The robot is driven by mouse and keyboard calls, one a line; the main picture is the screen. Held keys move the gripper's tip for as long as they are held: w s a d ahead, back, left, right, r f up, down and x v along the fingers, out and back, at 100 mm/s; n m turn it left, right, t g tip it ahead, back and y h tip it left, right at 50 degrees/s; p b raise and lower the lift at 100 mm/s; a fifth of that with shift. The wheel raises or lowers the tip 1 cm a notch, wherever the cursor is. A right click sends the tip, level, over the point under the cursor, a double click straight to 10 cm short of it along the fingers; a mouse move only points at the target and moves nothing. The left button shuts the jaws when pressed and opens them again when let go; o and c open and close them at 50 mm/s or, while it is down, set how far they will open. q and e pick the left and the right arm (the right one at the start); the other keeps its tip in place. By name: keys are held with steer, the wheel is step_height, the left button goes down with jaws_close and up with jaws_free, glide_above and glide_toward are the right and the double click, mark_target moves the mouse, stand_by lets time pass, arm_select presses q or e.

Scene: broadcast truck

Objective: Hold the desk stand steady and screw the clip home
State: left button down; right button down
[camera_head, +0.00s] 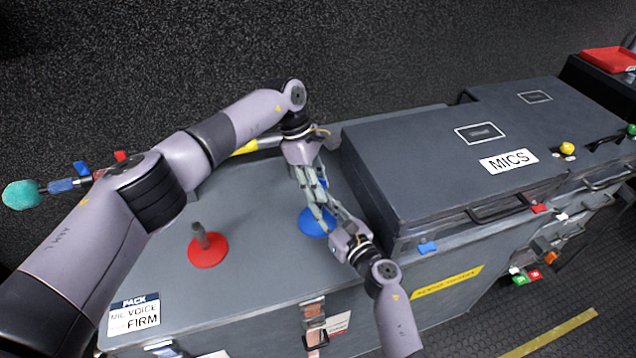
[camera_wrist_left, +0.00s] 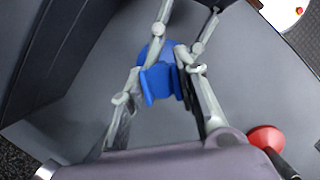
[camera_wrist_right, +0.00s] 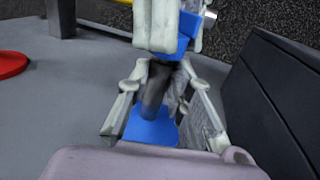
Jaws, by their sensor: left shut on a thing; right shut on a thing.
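The blue desk stand (camera_head: 313,223) is upright on the grey case top, a round base with a short dark post (camera_wrist_right: 155,88). My right gripper (camera_head: 325,203) comes in low from the front right and is shut on the post. The blue clip (camera_wrist_left: 161,82) is at the top of the post. It also shows in the right wrist view (camera_wrist_right: 187,32). My left gripper (camera_head: 315,186) comes down from above and is shut on the clip. The fingers hide the joint, so I cannot tell how far the clip is screwed on.
A red stand (camera_head: 207,250) with a bare post is to the left. The large MICS case (camera_head: 440,160) rises close on the right. A label reading "PACK MIC VOICE FIRM" (camera_head: 134,315) is at the front left. A teal-headed microphone (camera_head: 20,194) is at far left. Case top in front is clear.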

arm_select(q)
steer(key=shift+a+f, duration=0.25)
steer(key=shift+f, duration=0.4)
arm_select(e)
steer(key=shift+s+a+r, duration=0.15)
steer(key=shift+a+r, duration=0.05)
arm_select(q)
steer(key=c, duration=1.6)
jaws_free()
steer(key=shift+c, duration=0.2)
steer(key=shift+o, duration=0.5)
steer(key=shift+d, duration=0.1)
arm_select(e)
steer(key=shift+w+d+f, duration=0.15)
steer(key=shift+w, duration=0.05)
arm_select(q)
steer(key=shift+d+r, duration=0.1)
steer(key=shift+r, duration=0.15)
steer(key=shift+v, duration=2)
steer(key=shift+c, duration=0.2)
